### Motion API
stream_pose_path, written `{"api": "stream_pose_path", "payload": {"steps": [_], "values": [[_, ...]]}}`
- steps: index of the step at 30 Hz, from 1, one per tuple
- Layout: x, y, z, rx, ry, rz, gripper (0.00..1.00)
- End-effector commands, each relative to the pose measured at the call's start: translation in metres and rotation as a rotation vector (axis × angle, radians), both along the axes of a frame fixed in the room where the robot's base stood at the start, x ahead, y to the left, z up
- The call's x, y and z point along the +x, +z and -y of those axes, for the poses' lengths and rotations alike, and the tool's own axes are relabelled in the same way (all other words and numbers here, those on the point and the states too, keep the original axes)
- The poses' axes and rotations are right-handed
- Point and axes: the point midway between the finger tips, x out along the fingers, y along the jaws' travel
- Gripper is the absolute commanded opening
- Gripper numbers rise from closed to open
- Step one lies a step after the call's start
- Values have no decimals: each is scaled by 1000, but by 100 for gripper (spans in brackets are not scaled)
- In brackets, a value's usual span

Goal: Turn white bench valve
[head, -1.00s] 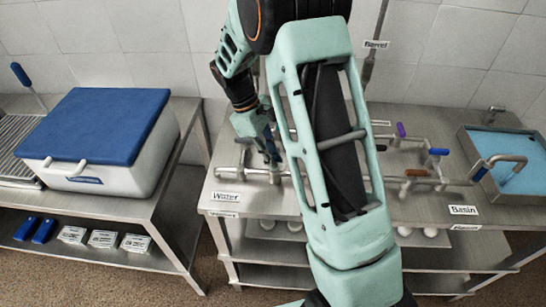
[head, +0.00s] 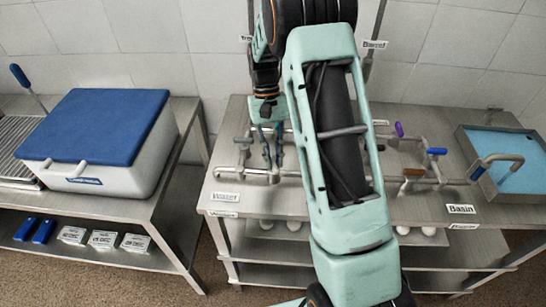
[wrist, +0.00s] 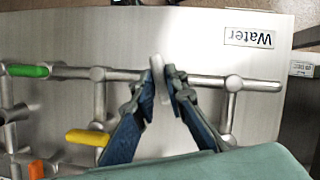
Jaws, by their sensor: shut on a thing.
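The white bench valve (wrist: 158,72) is a slim pale handle on the steel pipe near the "Water" label, seen in the wrist view. My gripper (wrist: 163,68) has its two blue fingers closed around this handle, one on each side. In the head view my gripper (head: 273,162) points down at the pipework on the left part of the steel bench (head: 235,180). The white handle cannot be made out there between the fingers.
Green (wrist: 27,70), yellow (wrist: 87,137) and orange (wrist: 36,169) handles sit nearby in the wrist view. A blue basin (head: 515,170) is on the right of the bench. A blue-lidded cooler (head: 110,125) stands on a separate table at left.

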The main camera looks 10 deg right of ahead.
Motion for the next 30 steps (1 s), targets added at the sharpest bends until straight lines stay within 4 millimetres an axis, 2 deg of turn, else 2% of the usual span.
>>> {"api": "stream_pose_path", "payload": {"steps": [12,30], "values": [[1,1,2,0,-259,4,0],[1,1,2,0,-327,4,0]]}}
